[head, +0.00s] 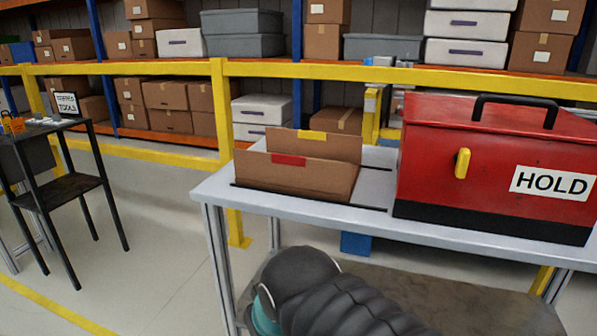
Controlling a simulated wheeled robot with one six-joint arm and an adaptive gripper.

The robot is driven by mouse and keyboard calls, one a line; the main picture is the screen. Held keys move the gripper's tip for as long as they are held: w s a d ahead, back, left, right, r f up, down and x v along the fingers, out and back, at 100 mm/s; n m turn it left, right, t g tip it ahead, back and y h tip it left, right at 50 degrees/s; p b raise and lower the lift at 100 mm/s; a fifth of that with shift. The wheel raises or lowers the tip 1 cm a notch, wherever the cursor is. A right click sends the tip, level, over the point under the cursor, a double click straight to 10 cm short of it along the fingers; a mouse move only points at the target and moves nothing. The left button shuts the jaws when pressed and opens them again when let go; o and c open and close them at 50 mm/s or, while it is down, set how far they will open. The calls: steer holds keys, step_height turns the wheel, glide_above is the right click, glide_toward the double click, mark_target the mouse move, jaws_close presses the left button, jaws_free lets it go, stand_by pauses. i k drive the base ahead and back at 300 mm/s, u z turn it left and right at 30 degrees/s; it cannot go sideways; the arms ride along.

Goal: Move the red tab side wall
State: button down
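The red tab side wall (312,182) is a brown cardboard panel with a red tab (288,160) on its upper edge. It stands upright on the grey workbench (220,190), near its left end. A similar cardboard wall (345,147) with a yellow tab (312,135) stands behind it, partly hidden by it. Part of my arm, dark and ribbed with a teal ring, shows at the bottom, below and in front of the bench top. My gripper is not in view, so its state does not show.
A large red box (480,150) with a black handle and a HOLD label fills the bench's right side. Dark slots or lines run along the bench top beside the walls. Yellow rails and loaded shelves stand behind. A black tool stand (75,188) is at far left.

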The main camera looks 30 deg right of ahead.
mark_target(333, 177)
steer(key=u, duration=0.85)
steer(key=i, duration=1.25)
steer(key=z, duration=3.05)
